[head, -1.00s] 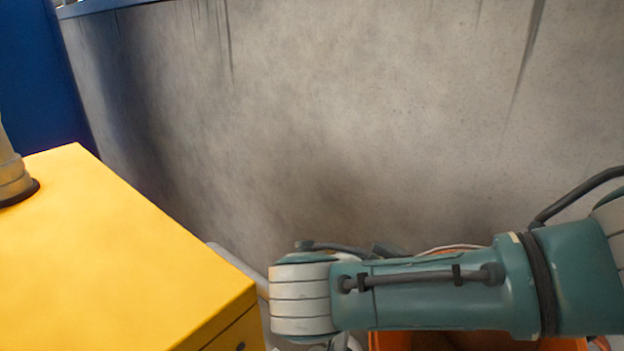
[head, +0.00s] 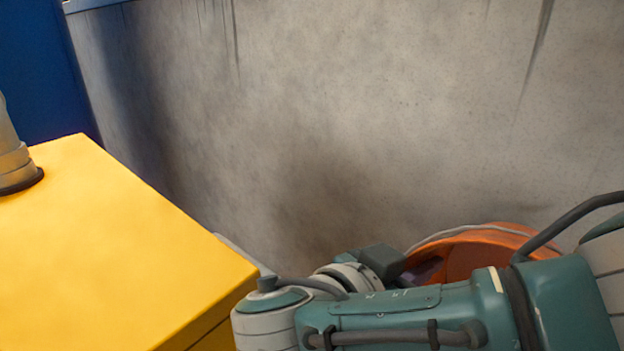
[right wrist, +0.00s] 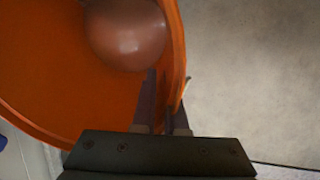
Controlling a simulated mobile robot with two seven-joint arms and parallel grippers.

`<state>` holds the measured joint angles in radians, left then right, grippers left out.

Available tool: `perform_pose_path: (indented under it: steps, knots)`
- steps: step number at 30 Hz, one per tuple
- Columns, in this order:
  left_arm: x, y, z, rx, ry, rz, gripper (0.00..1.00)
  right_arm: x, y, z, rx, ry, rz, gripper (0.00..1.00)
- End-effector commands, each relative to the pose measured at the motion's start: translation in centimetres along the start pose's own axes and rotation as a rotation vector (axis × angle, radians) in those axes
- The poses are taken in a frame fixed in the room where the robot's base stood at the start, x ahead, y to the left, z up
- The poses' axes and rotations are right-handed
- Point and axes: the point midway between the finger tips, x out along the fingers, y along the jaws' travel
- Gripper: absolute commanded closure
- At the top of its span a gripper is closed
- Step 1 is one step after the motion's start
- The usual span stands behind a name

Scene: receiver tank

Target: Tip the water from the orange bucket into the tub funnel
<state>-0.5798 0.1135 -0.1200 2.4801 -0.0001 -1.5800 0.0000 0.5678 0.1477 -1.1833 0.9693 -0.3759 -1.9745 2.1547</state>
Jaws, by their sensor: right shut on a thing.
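The orange bucket (head: 475,252) shows in the head view behind my right forearm. Only its upper part and a pale curved line along its rim show; the arm hides the rest. In the right wrist view the bucket (right wrist: 45,85) fills the upper left. A shiny, rounded, brownish patch (right wrist: 128,32) shows inside it; I cannot tell for certain that it is water. My right gripper (right wrist: 168,88) is shut on the bucket's wall at the rim, one finger inside and one outside. My left gripper is not in view. I cannot make out the tub funnel.
A yellow box (head: 110,250) stands at the left, with a grey cylindrical fitting (head: 14,155) on top. A stained grey wall (head: 330,110) runs behind. A blue panel (head: 40,80) is at the far left. A pale edge (head: 240,252) shows behind the box.

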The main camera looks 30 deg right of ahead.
Motion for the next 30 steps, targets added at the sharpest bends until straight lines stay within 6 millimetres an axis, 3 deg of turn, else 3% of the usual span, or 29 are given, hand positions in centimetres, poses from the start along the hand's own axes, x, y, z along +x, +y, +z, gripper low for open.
perform_pose_path:
  steps: [8, 21, 30]
  knots:
    - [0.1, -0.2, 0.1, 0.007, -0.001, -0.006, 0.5, -0.1, 0.0, -0.1, 0.0, 0.011, 0.001, 1.0]
    - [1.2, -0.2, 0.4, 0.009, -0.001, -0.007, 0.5, -2.6, -0.4, -0.7, 0.026, 0.211, 0.002, 1.0]
    - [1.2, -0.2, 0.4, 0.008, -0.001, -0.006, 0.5, -2.7, -0.4, -0.8, 0.027, 0.221, 0.001, 1.0]
